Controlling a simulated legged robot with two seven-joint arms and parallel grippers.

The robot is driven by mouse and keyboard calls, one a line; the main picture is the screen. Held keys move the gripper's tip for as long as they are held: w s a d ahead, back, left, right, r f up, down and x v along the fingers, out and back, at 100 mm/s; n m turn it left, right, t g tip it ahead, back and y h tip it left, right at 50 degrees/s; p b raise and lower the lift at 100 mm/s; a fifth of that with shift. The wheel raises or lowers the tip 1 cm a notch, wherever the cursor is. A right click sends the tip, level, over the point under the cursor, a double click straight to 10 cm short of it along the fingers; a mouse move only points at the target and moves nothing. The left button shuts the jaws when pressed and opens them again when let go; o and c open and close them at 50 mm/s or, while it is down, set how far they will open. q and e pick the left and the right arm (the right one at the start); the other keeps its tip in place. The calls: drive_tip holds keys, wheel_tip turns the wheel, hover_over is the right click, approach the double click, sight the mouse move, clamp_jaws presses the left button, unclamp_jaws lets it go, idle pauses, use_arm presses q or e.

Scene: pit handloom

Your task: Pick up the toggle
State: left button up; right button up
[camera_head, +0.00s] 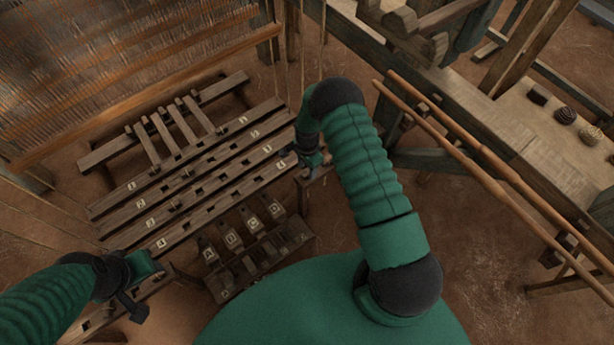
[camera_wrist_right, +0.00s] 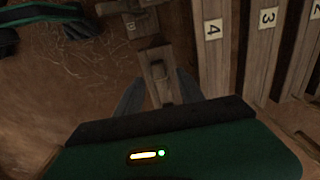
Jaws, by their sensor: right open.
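A small wooden piece that looks like the toggle (camera_wrist_right: 158,70) lies on a narrow wooden support in the right wrist view. My right gripper (camera_wrist_right: 158,93) is open, with one dark finger on each side of the support and the small piece just ahead, between the finger lines. I cannot tell whether anything touches. In the head view my right gripper (camera_head: 312,160) hangs at the right end of the numbered bars, and the arm partly hides the spot.
Numbered wooden bars (camera_head: 190,182) lie left of my right gripper. A rack of lettered blocks (camera_head: 255,240) stands below them. Warp threads (camera_head: 110,60) fill the upper left. A heavy beam with long poles (camera_head: 480,150) stands at right. Bare earth floor lies between.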

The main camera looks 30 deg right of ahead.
drive_tip(key=shift+d+f, duration=0.2)
drive_tip(key=shift+f, duration=0.45)
drive_tip(key=shift+d+f, duration=0.15)
drive_tip(key=shift+f, duration=0.45)
drive_tip(key=shift+a+r, duration=0.2)
drive_tip(key=c, duration=0.8)
clamp_jaws()
drive_tip(key=shift+d, duration=0.1)
drive_tip(key=shift+r, duration=0.1)
